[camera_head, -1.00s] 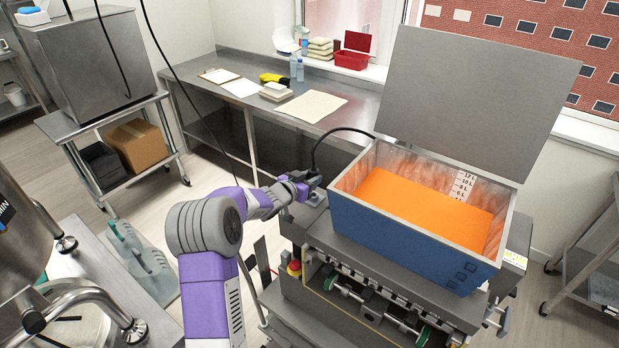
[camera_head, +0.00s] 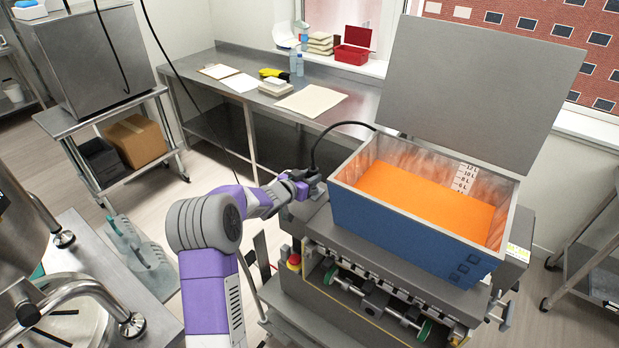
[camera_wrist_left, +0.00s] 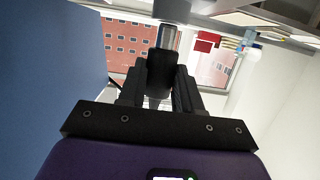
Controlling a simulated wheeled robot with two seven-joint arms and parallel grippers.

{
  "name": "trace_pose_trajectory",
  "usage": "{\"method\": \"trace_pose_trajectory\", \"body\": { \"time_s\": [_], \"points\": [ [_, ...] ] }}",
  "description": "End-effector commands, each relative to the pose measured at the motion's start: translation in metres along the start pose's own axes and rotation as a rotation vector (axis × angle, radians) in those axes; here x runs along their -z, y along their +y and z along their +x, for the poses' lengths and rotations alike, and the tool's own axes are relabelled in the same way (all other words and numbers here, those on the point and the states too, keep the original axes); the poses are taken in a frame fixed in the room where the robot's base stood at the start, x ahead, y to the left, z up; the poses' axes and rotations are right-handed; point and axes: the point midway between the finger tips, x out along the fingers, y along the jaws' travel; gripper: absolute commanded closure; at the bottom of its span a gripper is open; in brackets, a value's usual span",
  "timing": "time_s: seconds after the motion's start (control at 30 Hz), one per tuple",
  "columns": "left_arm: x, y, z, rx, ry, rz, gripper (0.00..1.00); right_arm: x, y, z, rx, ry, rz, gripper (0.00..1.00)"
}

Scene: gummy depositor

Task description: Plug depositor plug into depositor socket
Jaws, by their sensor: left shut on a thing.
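My left gripper (camera_head: 313,180) is at the left side of the depositor (camera_head: 400,262), just left of its blue hopper. In the left wrist view its fingers (camera_wrist_left: 162,88) are shut on the dark depositor plug (camera_wrist_left: 162,72), which has a shiny metal end (camera_wrist_left: 168,38). A black cable (camera_head: 335,126) arcs from behind the hopper down to the gripper. The depositor socket cannot be made out; the gripper and plug cover that part of the machine. I cannot tell whether the plug touches it. My right gripper is not in view.
The hopper (camera_head: 400,228) holds orange filling, and its grey lid (camera_head: 480,85) stands open. A red emergency button (camera_head: 294,260) is on the machine's front left. A steel bench (camera_head: 345,108) stands behind. The hopper's blue wall (camera_wrist_left: 50,80) is close in the left wrist view.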

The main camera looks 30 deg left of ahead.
Motion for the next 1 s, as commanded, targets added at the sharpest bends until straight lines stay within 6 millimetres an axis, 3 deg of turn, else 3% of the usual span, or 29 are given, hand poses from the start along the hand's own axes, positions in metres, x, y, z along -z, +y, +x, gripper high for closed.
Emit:
{"method": "trace_pose_trajectory", "body": {
  "time_s": [0.53, 0.8, 0.83, 1.0],
  "points": [
    [-0.020, 0.000, 0.005, 0.000, 0.001, -0.001, 1.00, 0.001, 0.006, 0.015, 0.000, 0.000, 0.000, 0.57],
    [-0.019, 0.000, 0.005, 0.000, 0.000, -0.001, 1.00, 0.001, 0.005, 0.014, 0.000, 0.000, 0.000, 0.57],
    [-0.019, 0.000, 0.005, 0.000, 0.000, -0.001, 0.62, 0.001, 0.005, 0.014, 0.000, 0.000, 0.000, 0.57],
    [-0.019, 0.000, 0.005, 0.000, 0.000, 0.000, 0.37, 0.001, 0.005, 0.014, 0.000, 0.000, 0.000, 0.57]
  ]
}}
